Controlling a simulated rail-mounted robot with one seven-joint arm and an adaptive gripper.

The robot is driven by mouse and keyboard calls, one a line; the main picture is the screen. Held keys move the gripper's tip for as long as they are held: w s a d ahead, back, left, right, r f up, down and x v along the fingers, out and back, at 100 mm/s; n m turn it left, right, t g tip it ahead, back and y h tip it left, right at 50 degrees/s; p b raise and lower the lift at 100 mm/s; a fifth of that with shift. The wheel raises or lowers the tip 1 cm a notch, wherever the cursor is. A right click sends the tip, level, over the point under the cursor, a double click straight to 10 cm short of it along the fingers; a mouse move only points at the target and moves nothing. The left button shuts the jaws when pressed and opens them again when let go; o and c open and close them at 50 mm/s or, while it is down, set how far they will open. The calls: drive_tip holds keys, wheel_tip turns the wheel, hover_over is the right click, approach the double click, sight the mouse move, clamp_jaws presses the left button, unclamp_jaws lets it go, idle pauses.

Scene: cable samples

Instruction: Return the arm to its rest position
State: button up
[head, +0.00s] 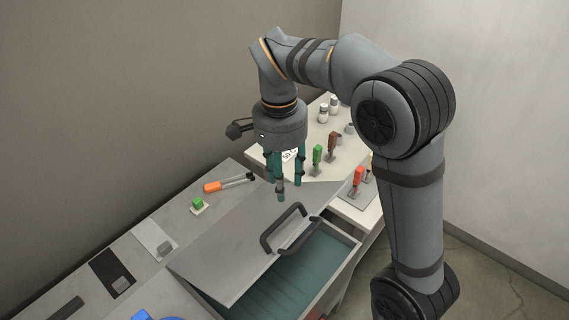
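My single arm reaches in from the right of the head view, arches over and points down. My gripper (284,188) hangs at its end, with teal fingers pointing down and spread apart. I see nothing held between them. The fingertips appear over or close to the upper part of a grey sloping panel (235,235). I cannot tell whether they touch it.
The panel's dark handle (283,229) stands out below my gripper, above a teal-lined open compartment (290,280). An orange-handled tool (228,183) and a green block (198,203) lie left. Upright green (317,156), brown (332,144) and red-orange (358,177) items stand right.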

sight(287, 217)
drive_tip(key=f, duration=1.2)
drive_tip(key=shift+s+d, duration=0.2)
drive_tip(key=shift+d, duration=0.05)
drive_tip(key=shift+s+d+f, duration=0.1)
drive_tip(key=shift+f, duration=0.05)
drive_tip(key=shift+c, duration=0.5)
